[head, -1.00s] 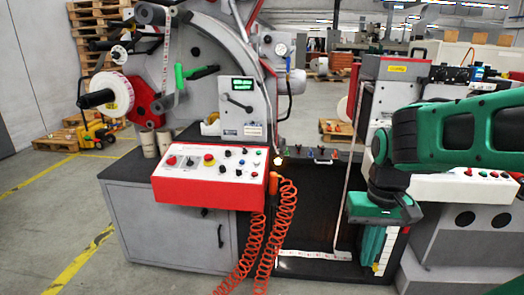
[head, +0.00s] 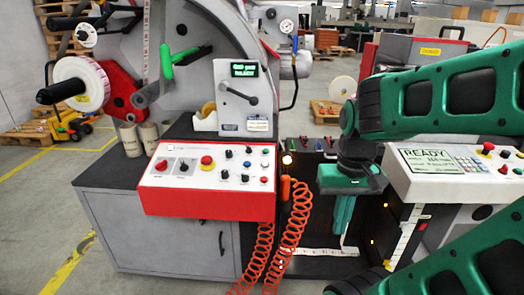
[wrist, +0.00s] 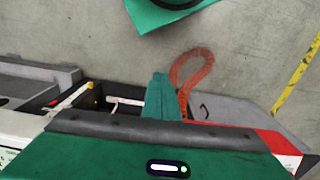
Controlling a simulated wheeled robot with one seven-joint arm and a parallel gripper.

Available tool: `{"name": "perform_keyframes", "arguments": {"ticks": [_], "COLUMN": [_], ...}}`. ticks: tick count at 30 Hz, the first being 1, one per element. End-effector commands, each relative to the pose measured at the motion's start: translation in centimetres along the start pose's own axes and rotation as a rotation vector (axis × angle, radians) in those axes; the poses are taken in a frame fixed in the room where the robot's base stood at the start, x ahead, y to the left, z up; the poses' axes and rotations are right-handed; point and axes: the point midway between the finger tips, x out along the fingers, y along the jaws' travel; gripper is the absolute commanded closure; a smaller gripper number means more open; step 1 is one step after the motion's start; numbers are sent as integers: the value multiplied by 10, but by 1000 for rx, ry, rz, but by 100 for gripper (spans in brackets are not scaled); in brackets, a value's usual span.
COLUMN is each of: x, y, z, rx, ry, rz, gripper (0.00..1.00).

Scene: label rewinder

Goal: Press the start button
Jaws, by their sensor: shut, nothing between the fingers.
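My gripper (head: 343,218) hangs fingers down in the head view, in front of the dark gap between two machine parts. Its teal fingers are together and empty; they also show in the wrist view (wrist: 160,98). To its left is a red-framed control panel (head: 150,205) with a red mushroom button (head: 207,162), black knobs and small coloured buttons. The gripper touches neither. I cannot read which button is start.
Orange coiled cables (head: 298,225) hang from the red panel's right side, left of my gripper. A label roll (head: 85,85) and a lever (head: 240,95) are on the left machine. Open floor (head: 40,215) lies at the left.

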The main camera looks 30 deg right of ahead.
Motion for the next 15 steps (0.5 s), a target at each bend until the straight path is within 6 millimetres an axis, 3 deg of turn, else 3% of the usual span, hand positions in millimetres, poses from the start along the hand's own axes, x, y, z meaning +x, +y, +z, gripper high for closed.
{"name": "perform_keyframes", "arguments": {"ticks": [6, 8, 11, 15], "x": [-5, -7, -9, -16], "y": [5, 3, -9, -33], "z": [5, -6, -38, -111], "rx": [-20, -57, -176, -436], "ry": [23, 46, 113, 267], "rz": [-8, -8, -9, -3], "gripper": [100, 100, 100, 100]}}
